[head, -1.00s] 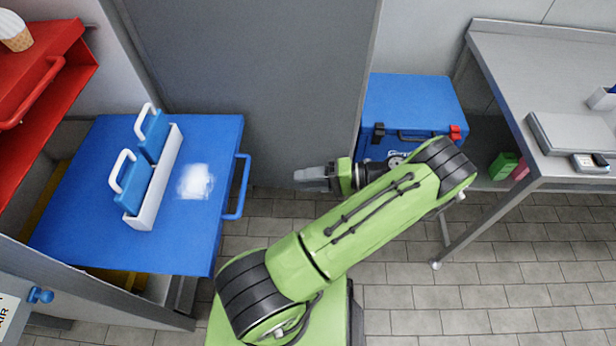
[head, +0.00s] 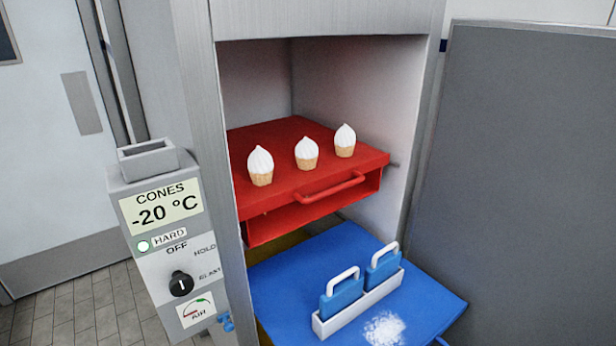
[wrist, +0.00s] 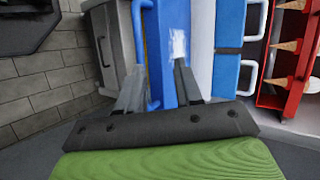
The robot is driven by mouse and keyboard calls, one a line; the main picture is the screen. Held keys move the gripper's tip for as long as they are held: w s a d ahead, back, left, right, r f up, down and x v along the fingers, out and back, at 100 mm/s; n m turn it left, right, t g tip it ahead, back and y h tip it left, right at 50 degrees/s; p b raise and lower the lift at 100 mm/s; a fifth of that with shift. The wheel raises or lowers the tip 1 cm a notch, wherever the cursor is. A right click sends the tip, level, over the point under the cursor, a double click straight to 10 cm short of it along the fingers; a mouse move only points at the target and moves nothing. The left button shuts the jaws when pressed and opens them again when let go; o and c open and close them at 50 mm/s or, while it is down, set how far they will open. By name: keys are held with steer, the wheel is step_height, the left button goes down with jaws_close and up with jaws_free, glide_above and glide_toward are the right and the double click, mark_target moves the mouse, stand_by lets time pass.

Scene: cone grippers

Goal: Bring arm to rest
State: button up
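My gripper (wrist: 159,72) shows only in the wrist view. Its two grey fingers stand apart with nothing held between them. Beyond the fingertips, that view shows the blue shelf (wrist: 168,14) with a white patch (wrist: 178,44). The arm and gripper are outside the head view now. I cannot tell the exact gap between the fingers and the shelf.
The head view shows an open cabinet with a red drawer (head: 345,192) bearing three white-topped cones (head: 307,153). A control box (head: 160,230) stands left. A grey door (head: 520,180) stands right.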

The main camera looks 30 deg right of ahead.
steer(key=w+a+r+n+g+h+p, duration=0.1)
steer(key=w+a+r+n+g, duration=0.3)
steer(key=w+a+r, duration=0.3)
steer(key=w+a+r+n+g, duration=0.45)
steer(key=w+a, duration=0.25)
steer(key=w, duration=0.3)
steer(key=s+a+r+n+t+h+p, duration=0.1)
steer(key=s+a+r+n+h, duration=0.1)
steer(key=a, duration=0.6)
steer(key=s+a+r+n+t+h, duration=0.1)
steer(key=s+a+r+n+t, duration=0.1)
steer(key=a+r, duration=0.5)
steer(key=shift+s+a+r+n+h+p, duration=0.2)
steer(key=shift+s+a+n+h+p, duration=0.3)
steer(key=shift+s+n, duration=0.4)
